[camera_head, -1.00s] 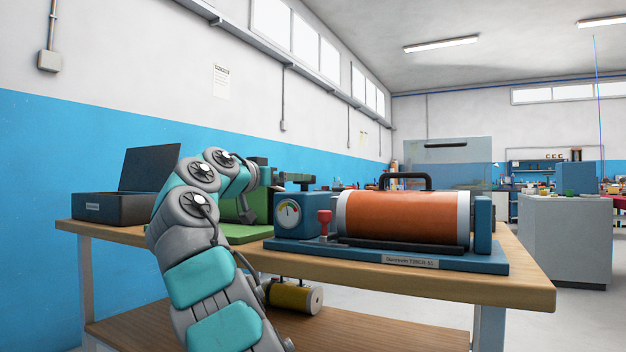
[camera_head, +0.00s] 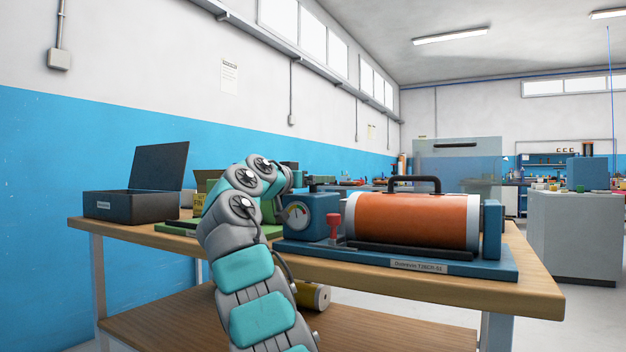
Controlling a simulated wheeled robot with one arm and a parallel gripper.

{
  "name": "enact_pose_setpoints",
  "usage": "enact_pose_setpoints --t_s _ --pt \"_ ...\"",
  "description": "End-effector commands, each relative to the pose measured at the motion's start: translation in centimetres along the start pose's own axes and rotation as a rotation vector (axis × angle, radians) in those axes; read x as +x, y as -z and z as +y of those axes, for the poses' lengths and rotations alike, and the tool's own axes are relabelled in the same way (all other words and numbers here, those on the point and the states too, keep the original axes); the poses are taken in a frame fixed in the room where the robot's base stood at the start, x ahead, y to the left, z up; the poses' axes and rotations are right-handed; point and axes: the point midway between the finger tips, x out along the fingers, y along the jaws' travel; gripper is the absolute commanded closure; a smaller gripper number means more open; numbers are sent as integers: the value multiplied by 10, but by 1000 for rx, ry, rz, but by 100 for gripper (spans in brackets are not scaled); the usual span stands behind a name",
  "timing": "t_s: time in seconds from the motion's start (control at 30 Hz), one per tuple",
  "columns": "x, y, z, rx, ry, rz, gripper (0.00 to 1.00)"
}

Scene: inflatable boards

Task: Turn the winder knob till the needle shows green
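A blue machine base (camera_head: 470,262) on the bench bears a large orange cylinder (camera_head: 415,220). At its left end is a blue box (camera_head: 326,222) with a round dial gauge (camera_head: 297,214). The dial has coloured bands and a thin needle that stands near upright; the band under its tip is too small to tell. A red knob (camera_head: 334,222) stands on a short stem in front of the box. My arm rises in front of the bench, left of the gauge, and bends away behind it. My gripper's fingers are hidden, so I cannot see their contact with anything.
The wooden bench (camera_head: 520,288) has a lower shelf with a yellow cylinder (camera_head: 316,297), partly behind my arm. A dark open case (camera_head: 130,207) and a green machine (camera_head: 180,228) stand left. The bench's front right edge is clear. A grey cabinet (camera_head: 575,240) stands behind right.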

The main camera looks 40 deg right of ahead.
Motion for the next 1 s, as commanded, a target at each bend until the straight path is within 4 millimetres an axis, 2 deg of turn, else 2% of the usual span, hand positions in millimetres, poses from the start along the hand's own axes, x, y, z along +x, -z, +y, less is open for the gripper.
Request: enact_pose_setpoints --t_s 0.07,0.63,0.83,1.0 --pt "0 0 0 0 0 0 17" --pt "0 0 0 0 0 0 81" --pt "1 3 -2 -3 -22 -2 82" --pt "2 6 -4 -7 -110 -7 82"
